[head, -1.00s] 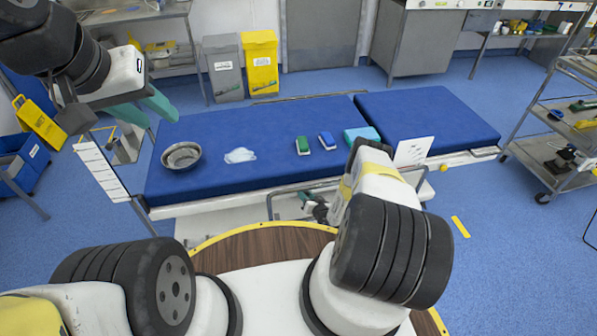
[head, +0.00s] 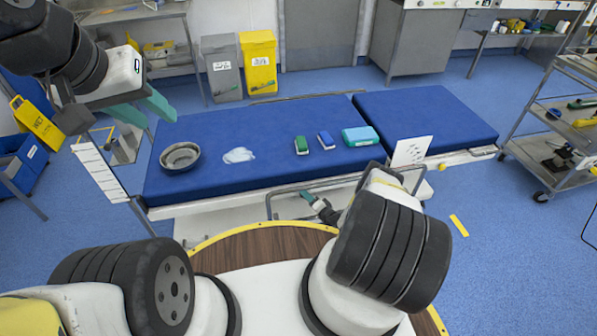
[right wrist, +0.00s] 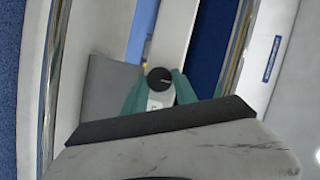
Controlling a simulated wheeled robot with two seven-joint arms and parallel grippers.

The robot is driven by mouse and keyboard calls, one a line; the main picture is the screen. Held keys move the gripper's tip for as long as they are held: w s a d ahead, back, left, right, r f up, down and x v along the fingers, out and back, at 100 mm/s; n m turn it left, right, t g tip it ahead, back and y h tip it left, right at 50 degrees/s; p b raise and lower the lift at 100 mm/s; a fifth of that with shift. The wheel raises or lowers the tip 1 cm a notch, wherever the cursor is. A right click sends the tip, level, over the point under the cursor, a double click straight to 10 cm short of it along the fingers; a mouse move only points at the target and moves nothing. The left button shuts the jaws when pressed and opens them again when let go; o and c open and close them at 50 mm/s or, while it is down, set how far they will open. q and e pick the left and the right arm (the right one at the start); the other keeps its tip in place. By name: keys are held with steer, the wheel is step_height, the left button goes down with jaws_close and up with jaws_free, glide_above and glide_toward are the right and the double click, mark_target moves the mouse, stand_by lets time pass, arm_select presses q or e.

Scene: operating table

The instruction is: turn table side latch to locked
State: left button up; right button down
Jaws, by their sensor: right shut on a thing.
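The table side latch is a round black knob (right wrist: 159,78) with a pale mark line on its face, in the right wrist view. My right gripper (right wrist: 160,92) is shut on it, with a teal finger on each side. In the head view my right gripper (head: 308,198) is low at the near side of the blue operating table (head: 240,185), beside the side rail; the latch cannot be made out there. My left gripper (head: 145,108) is open and empty, raised above the table's left end, its teal fingers apart.
A metal bowl (head: 180,157), a white cloth-like item (head: 238,155), a green item (head: 301,145), a blue item (head: 326,140) and a teal box (head: 360,136) lie on the table. A metal side rail (head: 290,190) runs near my right gripper. A shelf cart (head: 560,130) stands at right.

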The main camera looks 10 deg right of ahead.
stand_by(0.5)
steer(key=c, duration=1)
jaws_free()
steer(key=v, duration=0.8)
steer(key=shift+w+f, duration=0.1)
